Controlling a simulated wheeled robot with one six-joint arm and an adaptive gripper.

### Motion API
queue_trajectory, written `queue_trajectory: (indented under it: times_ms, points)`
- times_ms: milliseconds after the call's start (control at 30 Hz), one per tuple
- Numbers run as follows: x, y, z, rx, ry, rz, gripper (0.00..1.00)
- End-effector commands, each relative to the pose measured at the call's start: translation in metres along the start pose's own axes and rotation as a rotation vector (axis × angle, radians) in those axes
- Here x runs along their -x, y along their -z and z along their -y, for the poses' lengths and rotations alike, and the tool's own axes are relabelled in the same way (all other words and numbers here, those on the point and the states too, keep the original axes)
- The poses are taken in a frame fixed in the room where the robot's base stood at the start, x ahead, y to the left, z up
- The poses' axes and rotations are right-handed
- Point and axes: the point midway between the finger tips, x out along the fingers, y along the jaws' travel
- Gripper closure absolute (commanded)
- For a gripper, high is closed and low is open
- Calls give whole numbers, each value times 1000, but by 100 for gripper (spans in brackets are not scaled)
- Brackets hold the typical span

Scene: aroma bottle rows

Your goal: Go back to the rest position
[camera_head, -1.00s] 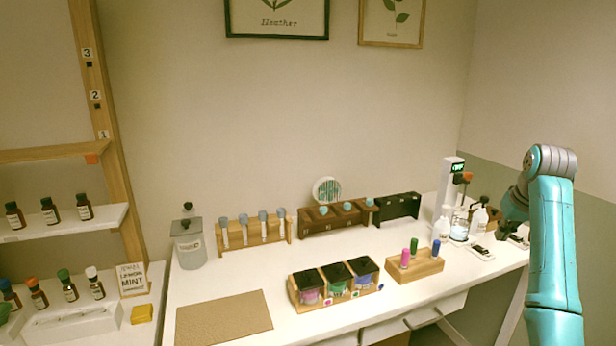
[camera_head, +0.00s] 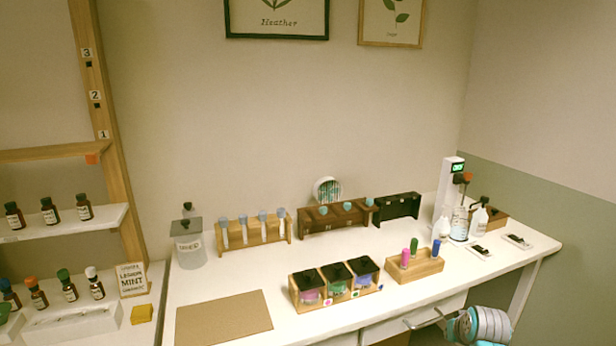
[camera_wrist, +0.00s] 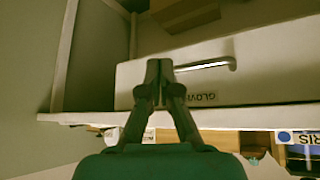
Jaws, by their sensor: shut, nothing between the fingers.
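My gripper (camera_wrist: 160,72) shows in the wrist view with its two fingertips together and nothing between them. It is in front of a pale drawer front (camera_wrist: 250,75) with a bar handle and lettering that starts "GLOV". In the head view only a teal and grey part of my arm shows, low at the right by the desk's front edge. My gripper itself cannot be made out there.
The white desk (camera_head: 420,300) holds three dark-lidded jars (camera_head: 337,280), a wooden block with coloured vials (camera_head: 415,265), tube racks (camera_head: 253,230), and a brown mat (camera_head: 224,318). Shelves with small bottles (camera_head: 50,210) stand at the left.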

Motion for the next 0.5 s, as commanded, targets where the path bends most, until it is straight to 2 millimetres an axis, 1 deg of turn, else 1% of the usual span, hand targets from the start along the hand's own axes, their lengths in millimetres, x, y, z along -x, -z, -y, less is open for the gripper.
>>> queue_trajectory:
  times_ms: [33, 67, 100, 233, 367, 500]
  points:
    - [-8, -24, 8, 2, 2, -9, 100]
    - [-11, -35, 11, 2, 2, -19, 100]
    - [-15, -50, 16, 4, 2, -31, 100]
    - [-23, -97, 32, 9, 4, -73, 100]
    - [-24, -144, 46, 13, 6, -113, 100]
    - [-18, -194, 60, 18, 10, -157, 100]
